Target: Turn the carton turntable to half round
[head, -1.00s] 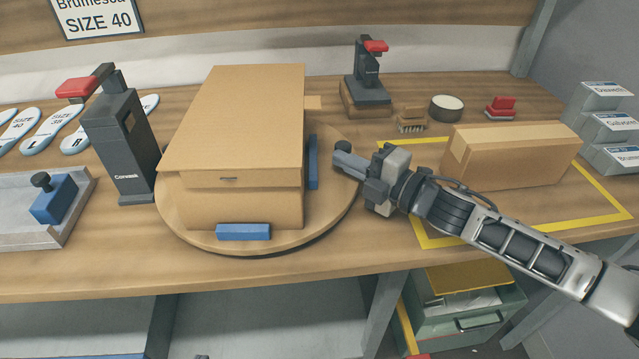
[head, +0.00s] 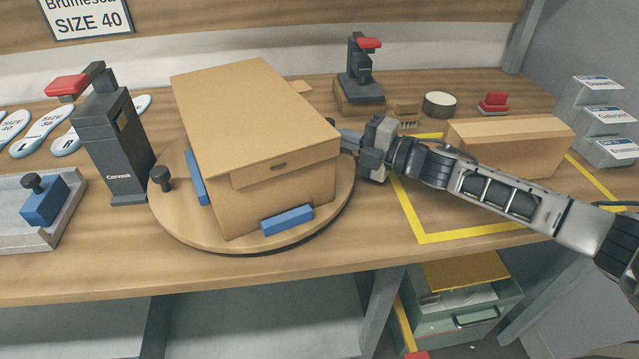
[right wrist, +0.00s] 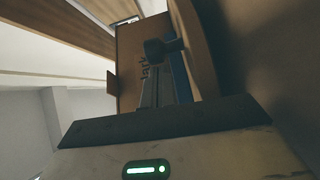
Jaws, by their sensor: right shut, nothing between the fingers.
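The turntable (head: 225,236) is a round wooden disc on the bench. A closed brown carton (head: 255,115) sits on it, its front end facing front right. Blue blocks stand at the carton's front (head: 287,220) and left side (head: 196,178). A dark knob (head: 160,180) stands at the disc's left rim. My right gripper (head: 347,138) is shut and empty beside the carton's right side, its tips partly hidden by the carton corner. In the right wrist view another dark knob (right wrist: 162,47) is at the fingertips; whether they touch I cannot tell. My left gripper is not in view.
A dark Corvask post (head: 115,140) with a red lever stands close left of the disc. A second press (head: 362,75) stands behind. Another carton (head: 510,147) lies at the right by yellow tape (head: 455,236). The bench in front of the disc is clear.

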